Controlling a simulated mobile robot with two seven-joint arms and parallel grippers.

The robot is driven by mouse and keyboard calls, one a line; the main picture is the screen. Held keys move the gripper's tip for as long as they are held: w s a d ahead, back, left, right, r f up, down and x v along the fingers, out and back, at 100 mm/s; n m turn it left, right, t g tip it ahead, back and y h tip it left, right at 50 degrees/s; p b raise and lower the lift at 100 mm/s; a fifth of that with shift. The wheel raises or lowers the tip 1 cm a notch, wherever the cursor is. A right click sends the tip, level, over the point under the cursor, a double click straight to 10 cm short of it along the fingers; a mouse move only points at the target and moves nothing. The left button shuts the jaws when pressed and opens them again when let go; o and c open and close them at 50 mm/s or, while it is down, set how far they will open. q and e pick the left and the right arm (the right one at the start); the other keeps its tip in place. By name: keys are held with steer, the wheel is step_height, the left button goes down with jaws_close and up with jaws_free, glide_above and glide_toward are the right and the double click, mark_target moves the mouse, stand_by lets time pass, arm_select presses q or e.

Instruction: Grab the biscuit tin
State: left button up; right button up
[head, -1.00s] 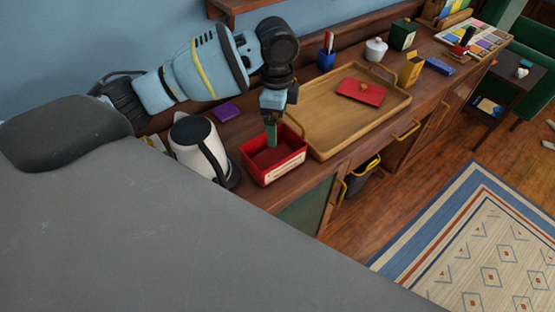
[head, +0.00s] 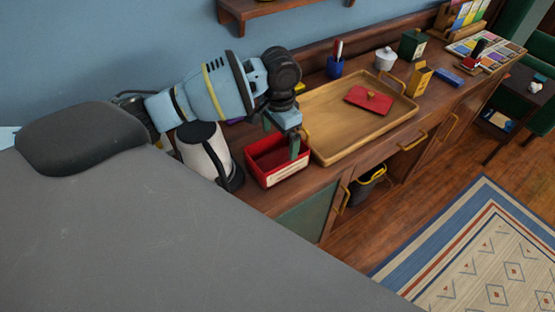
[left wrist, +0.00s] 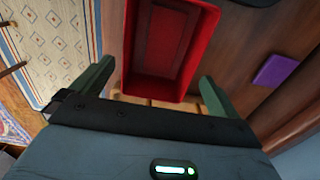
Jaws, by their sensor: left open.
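The biscuit tin appears to be the open, empty red box with a pale front label (head: 277,174), on the wooden sideboard next to a white kettle. A red lid with a knob (head: 368,101) lies apart on the wooden tray. My left gripper (head: 282,139) is open above the tin, pointing down, with one green finger over its right side. In the left wrist view, the tin (left wrist: 169,84) lies ahead between the two spread fingers of the gripper (left wrist: 155,85). Whether a finger touches the tin cannot be told. My right gripper is not in view.
The white kettle (head: 204,153) stands close left of the tin, and the wooden tray (head: 335,150) close right. A purple item (left wrist: 275,70) lies on the sideboard. A blue cup (head: 334,68), white pot (head: 385,59) and yellow box (head: 420,79) stand farther along.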

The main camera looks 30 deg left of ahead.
arm_select(q)
steer(key=shift+s+a+f, duration=0.1)
steer(key=shift+s+f, duration=0.05)
steer(key=shift+f, duration=1.2)
steer(key=shift+s+a+f, duration=0.1)
steer(key=shift+s+f, duration=0.05)
steer(key=shift+f, duration=1.2)
steer(key=c, duration=0.8)
step_height(320, 180, up, 10)
steer(key=shift+r+p, duration=0.1)
steer(key=shift+p, duration=0.25)
steer(key=shift+c, duration=0.2)
